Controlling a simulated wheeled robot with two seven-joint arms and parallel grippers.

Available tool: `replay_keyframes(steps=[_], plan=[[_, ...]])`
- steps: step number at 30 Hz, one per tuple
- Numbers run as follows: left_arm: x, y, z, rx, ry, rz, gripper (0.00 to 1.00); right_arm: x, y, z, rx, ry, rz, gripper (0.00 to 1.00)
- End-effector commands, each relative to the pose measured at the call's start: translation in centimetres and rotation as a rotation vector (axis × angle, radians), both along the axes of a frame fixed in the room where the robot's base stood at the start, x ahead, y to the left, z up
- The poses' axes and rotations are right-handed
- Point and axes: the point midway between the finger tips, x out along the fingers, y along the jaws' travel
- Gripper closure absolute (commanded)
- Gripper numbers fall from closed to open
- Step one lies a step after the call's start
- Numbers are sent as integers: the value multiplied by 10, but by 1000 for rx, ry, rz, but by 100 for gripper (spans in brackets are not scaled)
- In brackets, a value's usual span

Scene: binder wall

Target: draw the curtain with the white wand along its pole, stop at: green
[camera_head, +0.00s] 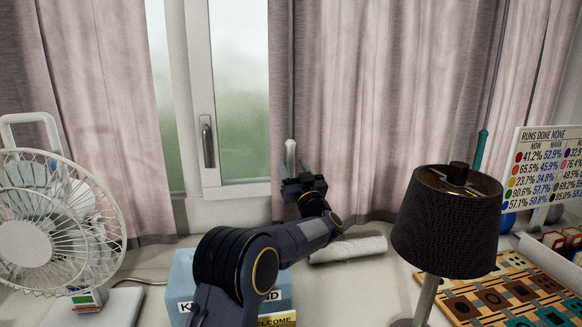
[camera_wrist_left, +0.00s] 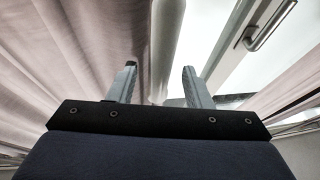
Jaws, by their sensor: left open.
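The pale pink curtain (camera_head: 345,100) hangs just right of the window. The white wand (camera_head: 290,155) hangs at this curtain's left edge, its thick lower end showing just above my left gripper (camera_head: 301,178). In the left wrist view the open fingers of my left gripper (camera_wrist_left: 160,85) point up, and the pale wand (camera_wrist_left: 166,40) rises between and beyond them. I see no grip on it; whether a finger touches it I cannot tell. The pole and any green mark on it are out of view. My right gripper is not in view.
A fan (camera_head: 45,225) stands at left, a blue box (camera_head: 182,275) in front, and a white roll (camera_head: 348,249) lies near the curtain. A dark lamp (camera_head: 447,225) stands at right before a teal wand (camera_head: 480,150), a results board (camera_head: 545,170) and a patterned board (camera_head: 510,295).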

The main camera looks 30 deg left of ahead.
Motion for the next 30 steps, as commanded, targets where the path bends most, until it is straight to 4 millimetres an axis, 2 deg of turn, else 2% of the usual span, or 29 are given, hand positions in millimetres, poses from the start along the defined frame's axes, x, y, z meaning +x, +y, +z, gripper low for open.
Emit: replay_keyframes(steps=[3,9,30], plan=[[-13,-16,-11,-1,0,-4,55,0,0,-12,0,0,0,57],[-27,-31,-19,-1,0,-1,55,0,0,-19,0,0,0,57],[-29,-34,-19,0,0,-1,55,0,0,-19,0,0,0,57]])
